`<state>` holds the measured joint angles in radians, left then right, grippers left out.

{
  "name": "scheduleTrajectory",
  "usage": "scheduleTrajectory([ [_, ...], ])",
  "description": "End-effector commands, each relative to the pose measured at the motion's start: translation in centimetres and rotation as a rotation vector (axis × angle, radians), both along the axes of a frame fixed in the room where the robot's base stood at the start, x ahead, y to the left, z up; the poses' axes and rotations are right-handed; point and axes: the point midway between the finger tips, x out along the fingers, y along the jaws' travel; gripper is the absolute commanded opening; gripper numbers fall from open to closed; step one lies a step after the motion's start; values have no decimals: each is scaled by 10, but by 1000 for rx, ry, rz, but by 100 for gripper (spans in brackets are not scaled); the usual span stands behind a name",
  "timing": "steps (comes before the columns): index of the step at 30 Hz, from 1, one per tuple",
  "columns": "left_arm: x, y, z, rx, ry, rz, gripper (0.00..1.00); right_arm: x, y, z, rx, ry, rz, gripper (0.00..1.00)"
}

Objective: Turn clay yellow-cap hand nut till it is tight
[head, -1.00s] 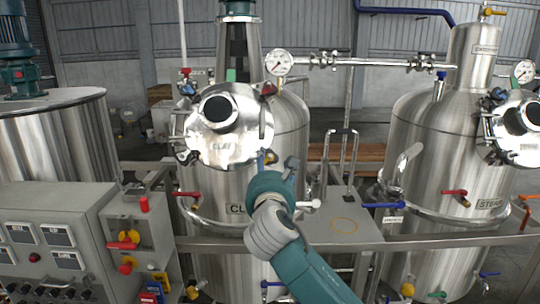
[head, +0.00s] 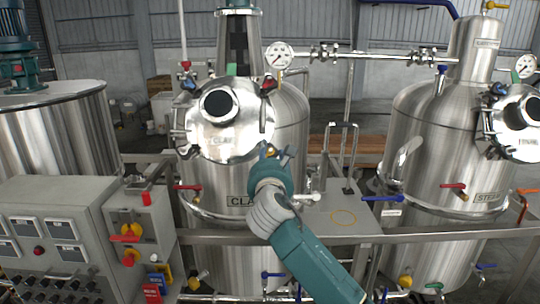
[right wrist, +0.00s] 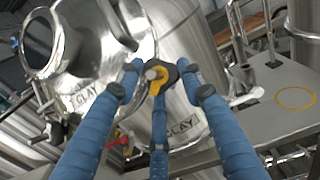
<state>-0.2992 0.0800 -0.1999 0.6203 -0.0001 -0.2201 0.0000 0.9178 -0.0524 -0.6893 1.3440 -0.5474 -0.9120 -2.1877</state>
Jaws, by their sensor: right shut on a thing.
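The clay tank (head: 290,115) stands in the middle with its round steel lid (head: 235,145) marked CLAY facing me. The yellow-cap hand nut (right wrist: 159,82) is at the lid's lower right rim. In the right wrist view it sits between my three blue fingertips, its dark body partly showing. My right gripper (head: 274,156) is shut on this nut, the fingers around it. In the head view the fingers hide most of the nut. How tight it is cannot be seen. My left gripper is not in view.
A blue-cap nut (head: 190,86) and a red-cap nut (head: 267,86) are on the lid's upper rim. A gauge (head: 279,55) and pipe are above. A control panel (head: 50,235) stands left, the steam tank (head: 430,150) right. A grey shelf (head: 340,222) lies right of my wrist.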

Motion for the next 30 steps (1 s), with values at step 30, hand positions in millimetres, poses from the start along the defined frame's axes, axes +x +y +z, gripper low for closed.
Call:
scheduleTrajectory([
  [30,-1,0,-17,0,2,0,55,1,3,7,473,4,-285,12],
])
